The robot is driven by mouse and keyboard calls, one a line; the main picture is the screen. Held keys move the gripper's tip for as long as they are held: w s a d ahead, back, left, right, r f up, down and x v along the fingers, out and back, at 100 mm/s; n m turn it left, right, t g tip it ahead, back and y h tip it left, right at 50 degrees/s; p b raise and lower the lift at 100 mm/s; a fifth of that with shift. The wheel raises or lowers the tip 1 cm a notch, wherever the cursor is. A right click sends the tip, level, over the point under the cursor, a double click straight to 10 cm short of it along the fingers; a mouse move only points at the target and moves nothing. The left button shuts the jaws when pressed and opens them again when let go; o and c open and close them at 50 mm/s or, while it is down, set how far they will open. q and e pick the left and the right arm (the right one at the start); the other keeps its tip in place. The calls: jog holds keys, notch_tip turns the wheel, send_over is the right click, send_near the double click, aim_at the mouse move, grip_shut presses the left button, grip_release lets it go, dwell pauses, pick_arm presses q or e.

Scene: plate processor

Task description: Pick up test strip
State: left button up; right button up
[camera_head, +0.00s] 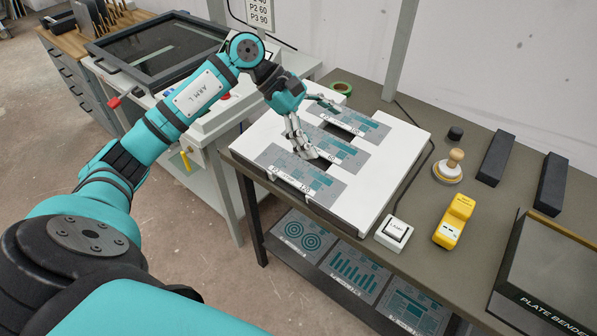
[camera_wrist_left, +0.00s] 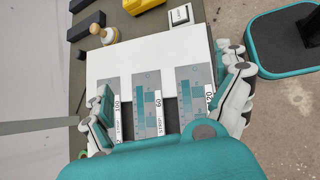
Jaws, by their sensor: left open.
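Several grey-and-teal test strips lie side by side on a white panel (camera_head: 408,138). The near strip (camera_head: 318,184), the middle strip (camera_head: 341,154) and the far strip (camera_head: 366,128) show in the head view. In the left wrist view their labels look like 20 on the right strip (camera_wrist_left: 194,88), 60 on the middle strip (camera_wrist_left: 147,102) and 100 on the left strip (camera_wrist_left: 112,84). My left gripper (camera_head: 320,129) is above the strips with its fingers spread wide and nothing between them. In the wrist view the fingers partly cover the outer strips.
A white switch box (camera_head: 393,234), a yellow device (camera_head: 454,221), a wooden-handled stamp (camera_head: 448,167) and black bars (camera_head: 495,157) stand on the bench to the right. The plate bender (camera_head: 545,275) is at the right edge. Green tape (camera_head: 341,88) lies behind the panel.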

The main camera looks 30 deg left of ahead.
pick_arm(q)
jog(key=s+a+g+y, duration=0.2)
jog(key=a+y, duration=0.2)
jog(key=a, duration=0.6)
jog(key=p, duration=0.4)
send_near(310, 179)
jog(key=shift+d+f+m, duration=0.15)
jog(key=shift+f+m, duration=0.05)
jog(key=shift+f, duration=0.4)
jog(key=shift+d+f+m, duration=0.15)
jog(key=shift+f+m, duration=0.05)
jog(key=shift+f, duration=0.4)
jog(key=p+x, duration=0.2)
jog(key=x, duration=0.2)
jog(key=shift+w+d+f+p, duration=0.1)
jog(key=shift+d+f+p, duration=0.2)
jog(key=shift+p, duration=0.05)
jog(key=shift+d+f, duration=0.1)
jog(key=shift+f, duration=0.2)
jog(key=c, duration=1)
